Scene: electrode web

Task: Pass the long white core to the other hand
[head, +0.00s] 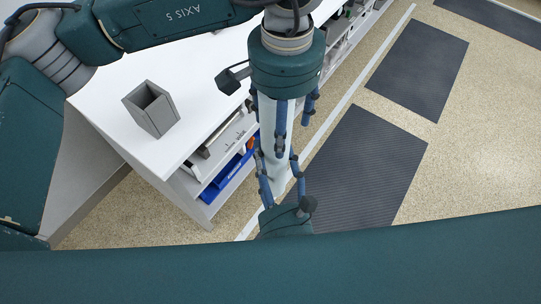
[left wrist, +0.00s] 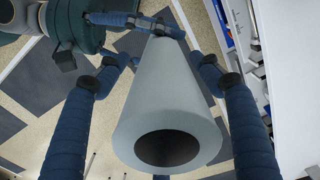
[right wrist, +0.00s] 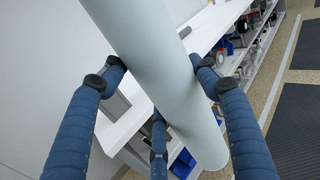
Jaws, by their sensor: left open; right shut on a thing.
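The long white core (head: 268,122) is a pale hollow tube. It stands near upright in the head view, in front of the white bench. My right gripper (head: 277,165) comes from below and is shut on the core, with its fingers against the tube's sides in the right wrist view (right wrist: 158,88). My left gripper (head: 283,112) is above it, pointing down and open. Its fingers are spread around the core's upper part. In the left wrist view the core (left wrist: 172,92) points its open end with a dark bore at the camera, between the spread fingers.
A grey open box (head: 150,108) stands on the white bench top (head: 205,68) at the left. Shelves with a blue bin (head: 226,180) lie under the bench edge. Dark floor mats (head: 375,160) and open floor lie to the right.

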